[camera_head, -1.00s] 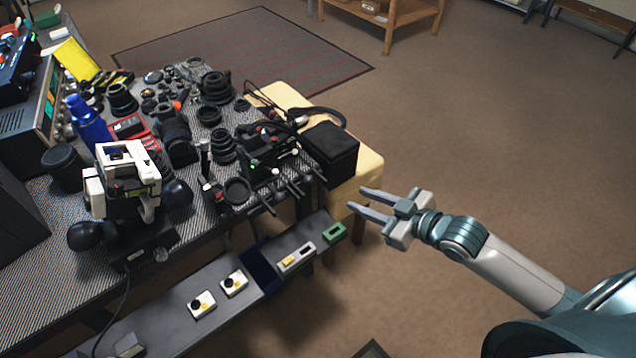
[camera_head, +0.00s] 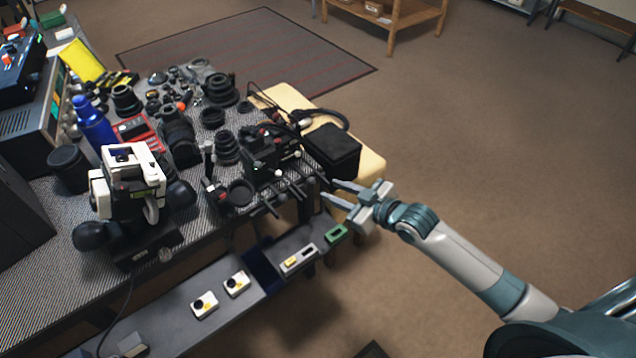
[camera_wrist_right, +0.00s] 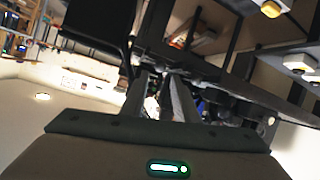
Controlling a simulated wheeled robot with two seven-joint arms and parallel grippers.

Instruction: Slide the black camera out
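Several black camera and lens parts crowd the table; I cannot tell for certain which is the black camera. A black rig with clamps and rods (camera_head: 262,158) stands at the table's right front edge. A black box-shaped item (camera_head: 332,150) lies beside it on a cream stool. My right gripper (camera_head: 332,191) is just in front of the box and right of the rods, fingers apart and empty. In the right wrist view, its two fingers (camera_wrist_right: 158,95) also show apart, below dark shapes. My left gripper is out of view.
A white and black device (camera_head: 130,180) stands at the table's left. Lenses, a blue bottle (camera_head: 92,122) and a red meter crowd the table (camera_head: 62,240). A lower grey shelf (camera_head: 170,315) with small switch boxes runs along the front. The floor to the right is clear.

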